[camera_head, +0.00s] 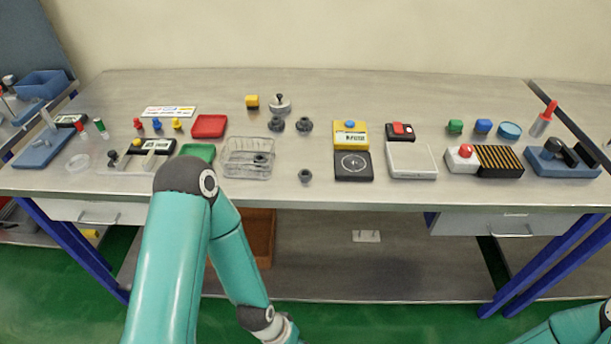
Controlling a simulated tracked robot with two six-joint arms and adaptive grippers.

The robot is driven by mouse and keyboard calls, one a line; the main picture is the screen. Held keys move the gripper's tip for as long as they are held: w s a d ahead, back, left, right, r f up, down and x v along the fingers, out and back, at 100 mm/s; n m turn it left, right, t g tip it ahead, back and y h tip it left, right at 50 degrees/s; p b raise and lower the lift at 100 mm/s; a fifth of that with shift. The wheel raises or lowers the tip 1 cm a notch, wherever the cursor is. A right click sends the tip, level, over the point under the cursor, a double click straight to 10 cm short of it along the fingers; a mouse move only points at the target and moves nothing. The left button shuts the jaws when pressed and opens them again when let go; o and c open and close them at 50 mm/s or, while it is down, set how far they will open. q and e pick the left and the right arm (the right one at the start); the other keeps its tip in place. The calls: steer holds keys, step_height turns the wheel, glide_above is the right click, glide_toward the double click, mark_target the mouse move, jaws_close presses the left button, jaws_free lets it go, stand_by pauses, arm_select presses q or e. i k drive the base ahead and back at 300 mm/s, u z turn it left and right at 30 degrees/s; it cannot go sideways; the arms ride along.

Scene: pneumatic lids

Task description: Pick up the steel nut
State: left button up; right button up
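Several small dark grey metal pieces are on the table. One (305,176) stands alone near the front edge, right of the wire basket (235,170). Two more, a left one (276,124) and a right one (304,126), stand farther back. Another dark piece (262,160) lies in the basket. They are too small to tell for sure which is the steel nut. My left arm rises in front of the table and bends down again. Its wrist runs out at the bottom edge, so the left gripper is not seen. Only a part of my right arm shows at bottom right.
A silver knobbed weight (280,103) and a yellow block (252,102) stand at the back. A yellow-and-black scale (353,168) and a white-topped device (411,160) stand right of the lone piece. Red (209,126) and green trays (198,152) lie left.

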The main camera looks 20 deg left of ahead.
mark_target(304, 174)
steer(key=z, duration=1.15)
steer(key=k, duration=1)
steer(key=u, duration=0.75)
steer(key=i, duration=1.35)
